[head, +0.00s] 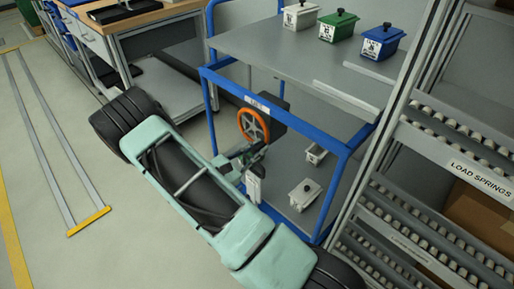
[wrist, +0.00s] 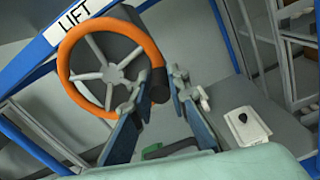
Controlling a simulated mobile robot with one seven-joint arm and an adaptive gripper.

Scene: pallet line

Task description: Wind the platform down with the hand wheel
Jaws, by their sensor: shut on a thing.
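The hand wheel (head: 254,125) has an orange rim and grey spokes, and sits on the front of a blue frame under a label reading LIFT (wrist: 76,15). In the wrist view the wheel (wrist: 73,82) fills the upper left, with a dark knob (wrist: 159,86) at its lower right rim. My gripper (wrist: 152,80) has its fingers on either side of this knob, shut on it. In the head view my gripper (head: 246,158) is just below the wheel. A grey deck (head: 262,45) spans the blue frame; I cannot tell whether it is the platform.
A white bin (head: 300,16), a green bin (head: 338,27) and a blue bin (head: 381,42) stand on the deck. Small pale bins (head: 305,194) sit lower inside the frame. A roller rack (head: 455,155) is close on the right. Open floor (head: 110,150) lies left.

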